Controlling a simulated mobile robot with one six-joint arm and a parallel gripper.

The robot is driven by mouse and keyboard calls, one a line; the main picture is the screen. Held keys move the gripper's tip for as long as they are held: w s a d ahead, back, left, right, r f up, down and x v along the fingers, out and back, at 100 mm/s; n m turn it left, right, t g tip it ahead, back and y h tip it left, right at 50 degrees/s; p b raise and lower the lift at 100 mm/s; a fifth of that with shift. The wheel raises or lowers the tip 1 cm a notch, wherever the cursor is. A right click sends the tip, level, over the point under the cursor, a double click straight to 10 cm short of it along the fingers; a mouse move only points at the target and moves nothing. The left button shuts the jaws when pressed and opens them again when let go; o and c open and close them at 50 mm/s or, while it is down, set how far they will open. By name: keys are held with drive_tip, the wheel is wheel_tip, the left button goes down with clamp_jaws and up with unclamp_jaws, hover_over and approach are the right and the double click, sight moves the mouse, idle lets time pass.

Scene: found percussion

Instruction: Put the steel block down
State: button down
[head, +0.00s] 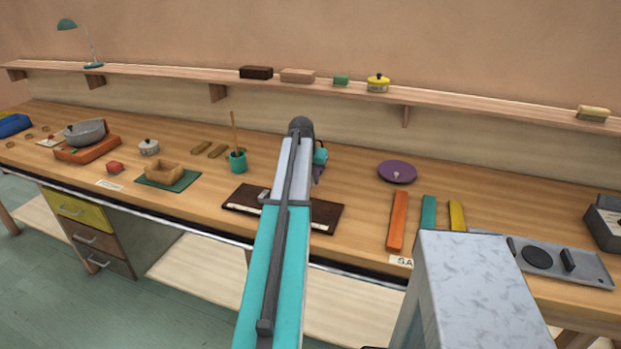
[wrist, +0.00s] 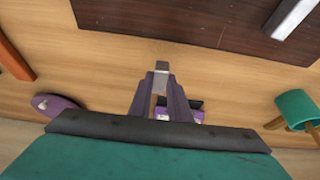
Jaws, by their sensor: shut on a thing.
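My gripper (wrist: 161,84) is shut on a small grey block (wrist: 161,66), which looks like the steel block, held at its fingertips above the wooden bench. In the head view my gripper (head: 317,174) is near the right end of a dark brown board, and my arm hides most of it. The held block cannot be made out there. Whether it touches the bench cannot be told.
The dark brown board (wrist: 215,18) bears a pale metal bar (wrist: 292,16). A purple item (wrist: 190,116) lies behind the fingers. A teal cup (head: 238,161) stands left, a purple disc (head: 396,171) right. Bare bench (head: 350,185) shows between board and orange bar (head: 397,220).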

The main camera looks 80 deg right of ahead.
drive_tip(key=s+a+b, duration=0.1)
drive_tip(key=a, duration=0.3)
drive_tip(key=s+a+r, duration=0.1)
drive_tip(key=s+a, duration=0.1)
drive_tip(key=a, duration=0.2)
drive_tip(key=s+a+b, duration=0.1)
drive_tip(key=s+a, duration=0.1)
drive_tip(key=a, duration=0.2)
drive_tip(key=shift+s+a+r+b, duration=0.1)
drive_tip(key=shift+a+r+b, duration=0.05)
drive_tip(key=shift+b, duration=0.2)
